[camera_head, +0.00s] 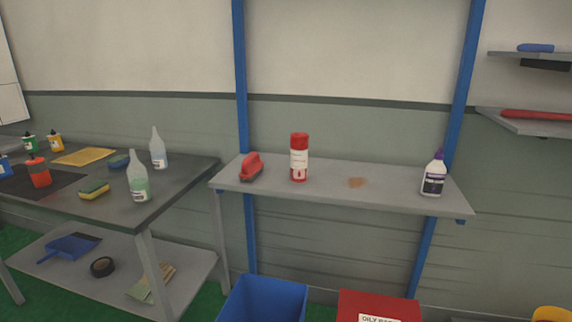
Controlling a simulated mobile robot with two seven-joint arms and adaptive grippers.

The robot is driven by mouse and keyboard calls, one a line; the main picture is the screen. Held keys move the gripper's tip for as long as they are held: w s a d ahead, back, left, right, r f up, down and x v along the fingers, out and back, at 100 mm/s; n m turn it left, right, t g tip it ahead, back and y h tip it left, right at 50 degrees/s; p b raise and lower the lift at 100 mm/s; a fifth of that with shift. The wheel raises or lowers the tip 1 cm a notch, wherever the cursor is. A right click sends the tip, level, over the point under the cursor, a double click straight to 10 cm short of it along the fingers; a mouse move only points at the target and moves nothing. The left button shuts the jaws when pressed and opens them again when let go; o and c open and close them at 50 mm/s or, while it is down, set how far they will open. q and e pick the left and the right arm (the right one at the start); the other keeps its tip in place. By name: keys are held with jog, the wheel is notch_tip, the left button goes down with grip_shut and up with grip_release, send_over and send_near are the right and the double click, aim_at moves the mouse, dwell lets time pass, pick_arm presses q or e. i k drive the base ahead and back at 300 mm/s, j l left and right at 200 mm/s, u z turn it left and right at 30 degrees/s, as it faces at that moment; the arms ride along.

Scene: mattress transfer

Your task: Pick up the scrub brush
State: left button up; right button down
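A red scrub brush (251,165) with a dark underside lies near the left end of the grey wall shelf (330,194). A red cylindrical can (299,158) with a white label stands to its right, a small gap away. Neither of my grippers shows in the head view, so whether they are open or shut is hidden.
A dark table (160,200) with bottles and sponges stands left. A blue bin (262,302) and a red bin (378,306) stand below the shelf.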

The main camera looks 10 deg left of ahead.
aim_at(252, 165)
jog(key=i+j+z, duration=0.1)
jog(key=j+z, duration=0.7)
